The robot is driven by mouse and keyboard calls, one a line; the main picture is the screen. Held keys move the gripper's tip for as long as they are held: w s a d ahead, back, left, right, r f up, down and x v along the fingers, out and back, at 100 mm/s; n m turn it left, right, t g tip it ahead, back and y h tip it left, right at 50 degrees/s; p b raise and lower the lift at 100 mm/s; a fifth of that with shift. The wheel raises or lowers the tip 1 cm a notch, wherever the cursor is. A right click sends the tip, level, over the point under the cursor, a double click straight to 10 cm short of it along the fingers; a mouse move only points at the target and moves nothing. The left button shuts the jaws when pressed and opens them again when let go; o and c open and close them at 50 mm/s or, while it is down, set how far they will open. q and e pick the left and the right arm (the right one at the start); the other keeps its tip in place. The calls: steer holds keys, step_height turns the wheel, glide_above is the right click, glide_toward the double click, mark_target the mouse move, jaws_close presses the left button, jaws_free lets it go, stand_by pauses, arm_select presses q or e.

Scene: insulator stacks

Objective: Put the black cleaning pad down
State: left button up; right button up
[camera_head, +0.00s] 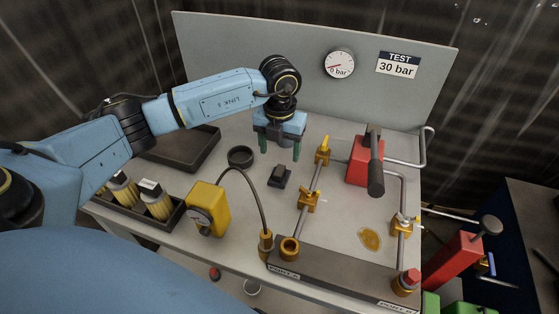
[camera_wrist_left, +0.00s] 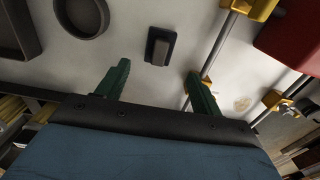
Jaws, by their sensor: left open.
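The black cleaning pad (camera_head: 280,177) lies on the light bench top, right of a round dark dish. It has a dark base with a greyer block on top. In the left wrist view the pad (camera_wrist_left: 160,46) lies flat on the bench beyond the fingertips, apart from both. My left gripper (camera_head: 280,150) is open and empty, its green fingers pointing down above and behind the pad in the head view. Its two fingers (camera_wrist_left: 156,80) also show spread apart in the left wrist view. My right gripper is in neither view.
The round dish (camera_head: 240,156) and a dark tray (camera_head: 182,151) are left of the pad. A yellow device (camera_head: 207,208) with a hose stands in front. Pipes with yellow valves (camera_head: 309,201) and a red block (camera_head: 362,160) are to the right. An amber puddle (camera_head: 370,239) lies between the pipes.

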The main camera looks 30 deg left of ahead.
arm_select(q)
steer(key=shift+r, duration=2.05)
